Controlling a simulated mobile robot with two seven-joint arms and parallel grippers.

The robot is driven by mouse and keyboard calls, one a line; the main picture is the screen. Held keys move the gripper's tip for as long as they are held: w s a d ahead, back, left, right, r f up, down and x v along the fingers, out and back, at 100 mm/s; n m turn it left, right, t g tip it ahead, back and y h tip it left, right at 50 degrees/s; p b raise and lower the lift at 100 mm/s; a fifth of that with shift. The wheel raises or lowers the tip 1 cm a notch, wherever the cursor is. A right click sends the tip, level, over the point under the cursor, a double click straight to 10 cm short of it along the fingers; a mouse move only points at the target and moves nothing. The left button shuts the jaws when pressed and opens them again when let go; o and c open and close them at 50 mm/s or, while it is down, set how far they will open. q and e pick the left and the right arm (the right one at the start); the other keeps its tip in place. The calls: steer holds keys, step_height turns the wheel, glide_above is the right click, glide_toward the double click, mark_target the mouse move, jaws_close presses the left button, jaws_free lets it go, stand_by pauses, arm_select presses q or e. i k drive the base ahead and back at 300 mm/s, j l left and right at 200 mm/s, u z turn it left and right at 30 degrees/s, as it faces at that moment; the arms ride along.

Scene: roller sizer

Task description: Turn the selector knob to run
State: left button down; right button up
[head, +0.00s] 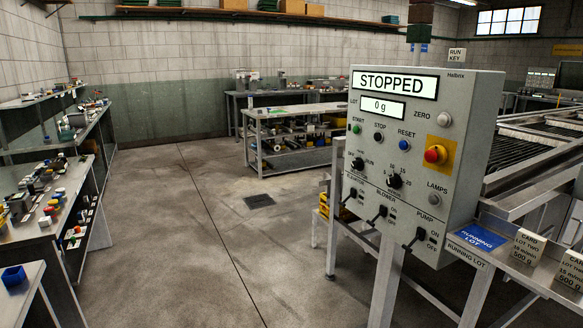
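The selector knob (357,164) is a small black knob on the left of the grey control panel (462,110), with the word RUN printed to its right. Its pointer is too small for me to tell where it points. Neither of my grippers shows in the head view.
A red mushroom button (435,154) on a yellow plate sits at the panel's right. Black switches (377,216) line the panel's bottom. A shelf with cards (526,247) juts out at lower right. The concrete floor (200,235) left of the panel is clear.

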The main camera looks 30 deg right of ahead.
mark_target(358, 164)
steer(key=i+z, duration=0.15)
steer(key=i, duration=0.35)
steer(key=i+j+z, duration=0.1)
steer(key=i, duration=0.45)
steer(key=i+j+z, duration=0.15)
steer(key=i, duration=0.35)
